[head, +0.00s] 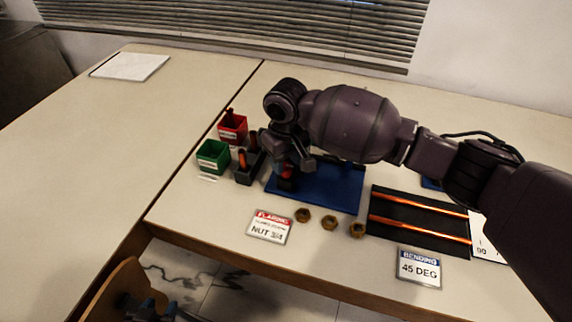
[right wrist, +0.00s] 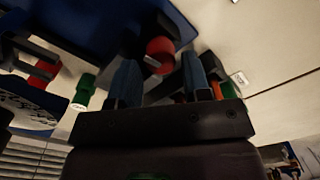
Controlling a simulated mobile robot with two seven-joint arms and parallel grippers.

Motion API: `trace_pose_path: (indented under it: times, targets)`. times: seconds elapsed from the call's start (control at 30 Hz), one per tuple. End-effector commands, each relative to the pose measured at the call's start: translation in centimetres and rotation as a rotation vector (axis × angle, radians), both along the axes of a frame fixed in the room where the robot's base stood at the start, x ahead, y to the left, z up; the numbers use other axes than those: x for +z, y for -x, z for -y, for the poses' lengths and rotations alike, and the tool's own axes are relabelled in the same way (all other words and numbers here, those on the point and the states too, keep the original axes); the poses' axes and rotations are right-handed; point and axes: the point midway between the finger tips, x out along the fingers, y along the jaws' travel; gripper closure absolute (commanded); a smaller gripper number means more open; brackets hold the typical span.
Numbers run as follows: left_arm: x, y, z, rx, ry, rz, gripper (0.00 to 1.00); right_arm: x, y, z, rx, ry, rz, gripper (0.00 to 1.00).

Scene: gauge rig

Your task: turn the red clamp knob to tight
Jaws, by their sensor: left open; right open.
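The red clamp knob (head: 287,169) is on a dark block at the left end of a blue base plate (head: 330,186), partly hidden by my right gripper (head: 290,158). In the right wrist view the round red knob (right wrist: 160,48) lies ahead of and between the two blue-tipped fingers of my right gripper (right wrist: 160,78). The fingers are open and appear apart from the knob. My left gripper (head: 150,308) is low at the bottom left, below the table's front edge, open and apart from everything on the table.
A red bin (head: 232,127), a green bin (head: 213,156) and a dark holder (head: 248,168) stand left of the plate. Several brass nuts (head: 330,223) and two sign cards (head: 269,227) lie in front. A black mat (head: 385,205) with copper tubes is right. The left table is mostly clear.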

Motion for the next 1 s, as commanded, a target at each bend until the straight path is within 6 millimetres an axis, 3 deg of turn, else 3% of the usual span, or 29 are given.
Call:
trace_pose_path:
  times: [0.2,0.53,0.77,1.0]
  targets:
    - [-0.4,0.1,0.0,-0.002,-0.001,-0.006,0.57,-1.8,0.0,0.0,0.0,0.001,-0.001,0.56]
    - [-0.2,0.2,-0.1,-0.004,-0.003,-0.004,0.57,-1.9,0.0,0.0,0.0,0.0,0.002,0.56]
    - [-0.4,0.2,-0.1,-0.003,-0.003,-0.007,0.57,-1.9,0.0,0.0,0.0,0.0,0.002,0.9]
    - [0.8,-0.1,-0.1,-0.001,-0.004,0.009,0.57,-1.3,-0.1,-0.1,-0.037,-0.002,0.007,0.9]
